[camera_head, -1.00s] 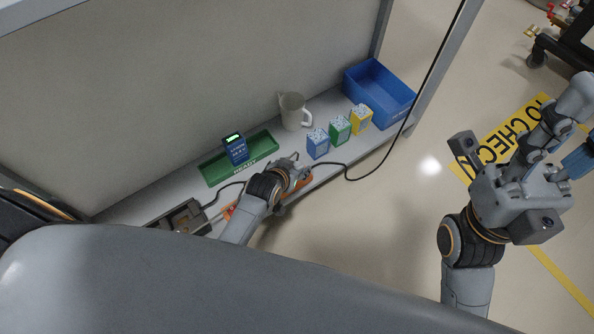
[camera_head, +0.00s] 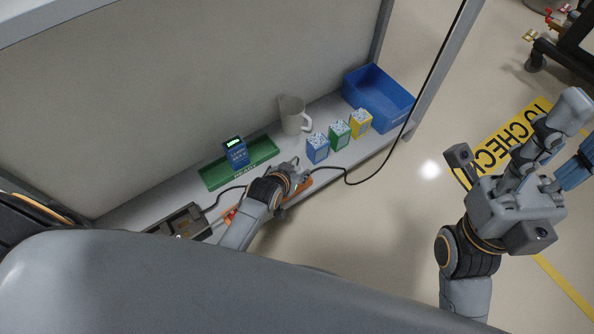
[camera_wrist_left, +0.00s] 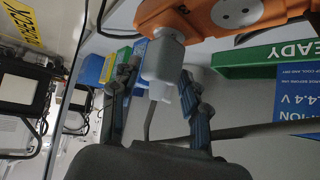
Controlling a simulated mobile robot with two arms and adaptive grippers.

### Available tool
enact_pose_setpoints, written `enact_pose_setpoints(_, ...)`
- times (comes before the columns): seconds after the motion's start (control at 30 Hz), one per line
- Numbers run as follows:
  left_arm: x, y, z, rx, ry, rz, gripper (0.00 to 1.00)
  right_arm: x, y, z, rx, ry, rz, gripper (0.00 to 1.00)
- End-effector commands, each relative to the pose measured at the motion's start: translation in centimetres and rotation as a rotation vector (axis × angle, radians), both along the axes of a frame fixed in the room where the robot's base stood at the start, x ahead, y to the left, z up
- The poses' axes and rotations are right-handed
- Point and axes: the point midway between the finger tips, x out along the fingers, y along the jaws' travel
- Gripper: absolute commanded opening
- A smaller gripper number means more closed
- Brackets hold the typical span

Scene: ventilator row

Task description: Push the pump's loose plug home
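The pale grey plug (camera_wrist_left: 163,60) sits at the orange socket strip (camera_wrist_left: 205,18) in the left wrist view; I cannot tell how far it is seated. My left gripper (camera_wrist_left: 160,72) has a finger on each side of the plug body and looks shut on it. In the head view my left gripper (camera_head: 293,174) is low over the shelf front, by the orange strip (camera_head: 299,187), and hides the plug. My right gripper (camera_head: 562,148) looks open and empty, over the floor.
A pale jug (camera_head: 291,116), blue (camera_head: 317,150), green (camera_head: 340,134) and yellow (camera_head: 361,123) boxes and a blue bin (camera_head: 389,108) stand along the shelf (camera_head: 135,207). A dark cable (camera_head: 370,178) loops off the front edge. A dark device (camera_head: 180,222) sits left.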

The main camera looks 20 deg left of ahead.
Motion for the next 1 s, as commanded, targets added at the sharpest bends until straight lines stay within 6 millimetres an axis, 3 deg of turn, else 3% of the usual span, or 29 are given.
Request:
enact_pose_setpoints(0.03,0.0,0.0,0.0,0.0,0.0,0.0,0.2,0.0,0.0,0.0,-0.001,0.0,0.0,0.4)
enact_pose_setpoints(0.13,0.0,0.0,0.0,0.0,0.0,0.0,0.0,0.0,0.0,0.0,-0.002,-0.002,0.0,0.4)
enact_pose_setpoints(1.0,0.0,0.0,-1.1,0.0,0.001,0.0,0.0,0.1,0.0,0.3,0.004,-0.014,-0.003,0.4)
